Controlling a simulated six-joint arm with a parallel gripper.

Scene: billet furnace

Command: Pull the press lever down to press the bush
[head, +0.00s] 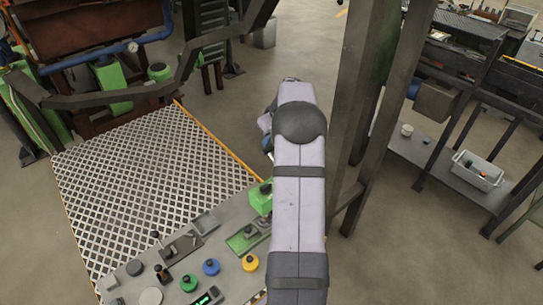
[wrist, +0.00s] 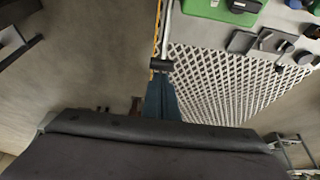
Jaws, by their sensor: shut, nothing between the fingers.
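The press looks like the green block (head: 262,197) at the bench's right edge in the head view; its green body (wrist: 222,8) is at the top of the wrist view. The lever seems to be the pale rod (wrist: 168,22) with a black grip (wrist: 160,65) in the wrist view. My gripper (wrist: 160,78) shows there as a blue wedge, shut and empty, its tip close to the grip. I cannot tell if they touch. In the head view my arm hides most of the gripper and lever. I cannot make out the bush.
The grey bench (head: 225,225) holds several coloured buttons, small trays and a joystick (head: 156,236). A white lattice plate (head: 145,175) with a yellow edge lies beyond it. A dark steel post (head: 362,100) stands right of my arm. A shelf rack (head: 455,90) is farther right.

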